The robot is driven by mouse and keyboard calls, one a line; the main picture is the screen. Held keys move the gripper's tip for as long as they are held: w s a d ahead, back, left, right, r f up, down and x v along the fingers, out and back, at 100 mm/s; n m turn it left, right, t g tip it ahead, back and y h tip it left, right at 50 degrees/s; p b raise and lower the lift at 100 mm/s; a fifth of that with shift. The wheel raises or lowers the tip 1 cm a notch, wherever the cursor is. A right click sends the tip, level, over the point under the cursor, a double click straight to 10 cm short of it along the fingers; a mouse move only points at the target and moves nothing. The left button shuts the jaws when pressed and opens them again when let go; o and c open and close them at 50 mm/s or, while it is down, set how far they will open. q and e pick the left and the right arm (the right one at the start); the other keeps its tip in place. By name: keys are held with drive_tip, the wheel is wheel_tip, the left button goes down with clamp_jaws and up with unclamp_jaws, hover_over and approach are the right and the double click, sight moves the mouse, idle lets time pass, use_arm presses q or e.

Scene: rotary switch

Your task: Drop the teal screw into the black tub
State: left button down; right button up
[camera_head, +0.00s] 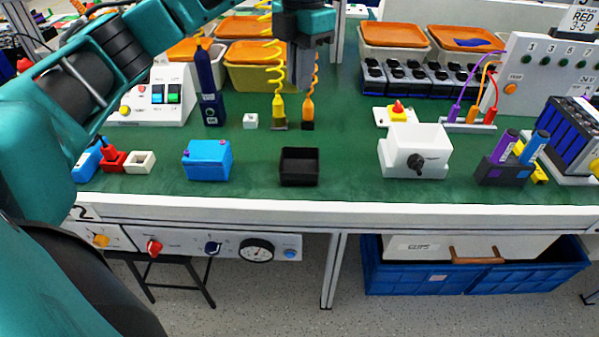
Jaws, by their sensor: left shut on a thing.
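The black tub (300,168) is a small open square box near the front edge of the green bench top. My left gripper (304,82) comes in from the upper left and points down, above and behind the tub in the picture. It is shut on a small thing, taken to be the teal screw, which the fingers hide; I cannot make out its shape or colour. No teal screw shows loose on the bench. My right gripper is not in view.
A blue box (207,160) stands left of the tub, and a white box with a black rotary knob (402,152) stands right. Yellow and orange tools on coiled cords (279,108) hang behind the gripper. The bench surface around the tub is clear.

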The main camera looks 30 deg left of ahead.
sight(299, 171)
use_arm(q)
drive_tip(key=shift+f, duration=0.1)
wheel_tip(299, 171, down, 20)
drive_tip(key=b, duration=0.2)
drive_tip(key=shift+r+b, duration=0.25)
drive_tip(key=shift+b, duration=0.05)
drive_tip(key=shift+n, duration=0.3)
drive_tip(key=c, duration=1.7)
unclamp_jaws()
drive_tip(key=shift+f, duration=0.15)
drive_tip(key=o, duration=0.5)
